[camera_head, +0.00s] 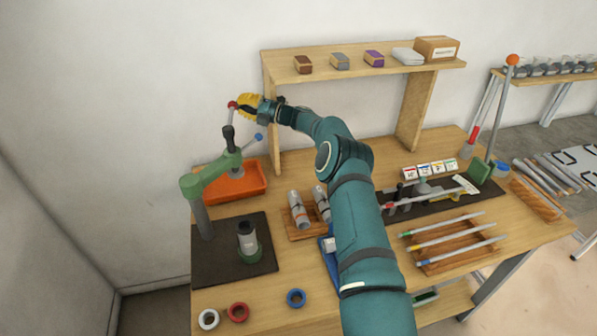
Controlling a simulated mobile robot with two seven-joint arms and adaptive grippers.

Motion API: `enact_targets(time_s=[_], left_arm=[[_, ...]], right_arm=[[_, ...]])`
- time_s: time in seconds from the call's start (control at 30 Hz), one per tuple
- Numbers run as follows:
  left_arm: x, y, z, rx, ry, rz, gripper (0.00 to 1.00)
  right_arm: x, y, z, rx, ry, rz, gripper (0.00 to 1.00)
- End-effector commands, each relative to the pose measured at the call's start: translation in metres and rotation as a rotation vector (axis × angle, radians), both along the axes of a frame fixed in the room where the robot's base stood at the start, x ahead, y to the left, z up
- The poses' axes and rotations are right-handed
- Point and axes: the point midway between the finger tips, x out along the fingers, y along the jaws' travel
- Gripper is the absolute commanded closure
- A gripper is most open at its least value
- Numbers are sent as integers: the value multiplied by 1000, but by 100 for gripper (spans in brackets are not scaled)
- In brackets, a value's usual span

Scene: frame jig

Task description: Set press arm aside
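The green press arm (212,178) stands on a grey post at the left of the table and slants up to the right. A dark upright ram sits at its end, with a red knob (232,105) above it and a blue knob (258,137) on a side lever. A dark cylinder in a green holder (248,244) stands on the black mat below. My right gripper (243,104), with yellow fingers, is at the red knob, pointing left. I cannot tell whether the fingers touch or close on it. My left gripper is out of view.
An orange bin (238,183) sits behind the press. A wooden shelf (375,72) with several blocks and boxes rises at the back. Rings, including a red one (238,312), lie in front. A rod rack (452,247) is right.

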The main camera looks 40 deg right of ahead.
Motion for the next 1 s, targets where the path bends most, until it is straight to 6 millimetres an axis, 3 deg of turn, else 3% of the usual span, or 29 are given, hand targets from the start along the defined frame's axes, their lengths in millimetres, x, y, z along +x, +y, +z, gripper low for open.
enact_targets(time_s=[0.27,0.7,1.0], left_arm=[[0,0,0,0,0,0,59],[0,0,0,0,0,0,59],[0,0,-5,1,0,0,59]], right_arm=[[-15,-12,-2,1,2,-2,100],[-84,-58,-13,0,1,-2,100],[-99,-62,-14,-4,15,-8,100]])
